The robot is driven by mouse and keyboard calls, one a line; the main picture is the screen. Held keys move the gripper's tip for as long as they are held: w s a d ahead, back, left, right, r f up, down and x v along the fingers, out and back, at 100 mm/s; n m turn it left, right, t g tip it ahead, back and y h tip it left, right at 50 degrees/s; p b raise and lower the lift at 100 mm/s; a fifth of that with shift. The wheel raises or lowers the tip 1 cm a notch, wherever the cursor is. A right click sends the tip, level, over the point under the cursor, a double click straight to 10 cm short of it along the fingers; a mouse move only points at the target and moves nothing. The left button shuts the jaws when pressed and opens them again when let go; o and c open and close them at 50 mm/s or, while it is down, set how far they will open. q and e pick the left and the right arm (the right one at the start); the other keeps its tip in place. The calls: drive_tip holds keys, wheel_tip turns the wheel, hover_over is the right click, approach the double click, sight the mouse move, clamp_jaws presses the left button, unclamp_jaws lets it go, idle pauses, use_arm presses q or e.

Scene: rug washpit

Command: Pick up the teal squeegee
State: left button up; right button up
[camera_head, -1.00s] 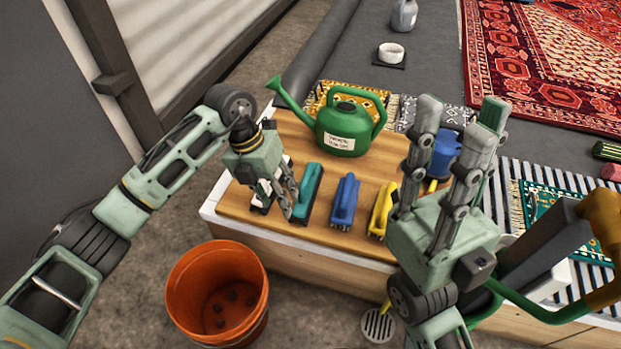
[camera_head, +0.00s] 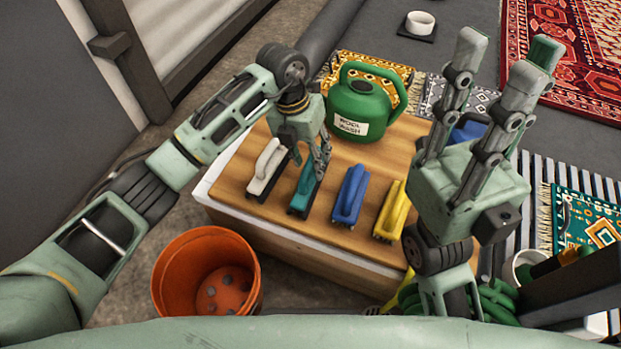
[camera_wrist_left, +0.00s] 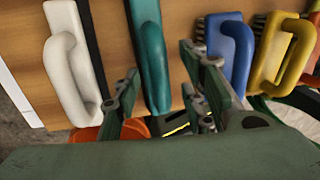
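My right gripper (camera_head: 503,62) is open and empty, raised over the right side of the board, fingers pointing up.
An orange bucket (camera_head: 205,272) stands on the floor in front. Patterned rugs (camera_head: 570,75) lie at the back right.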

use_arm(q)
drive_tip(key=shift+d+f, duration=0.2)
drive_tip(key=shift+f, duration=0.8)
clamp_jaws()
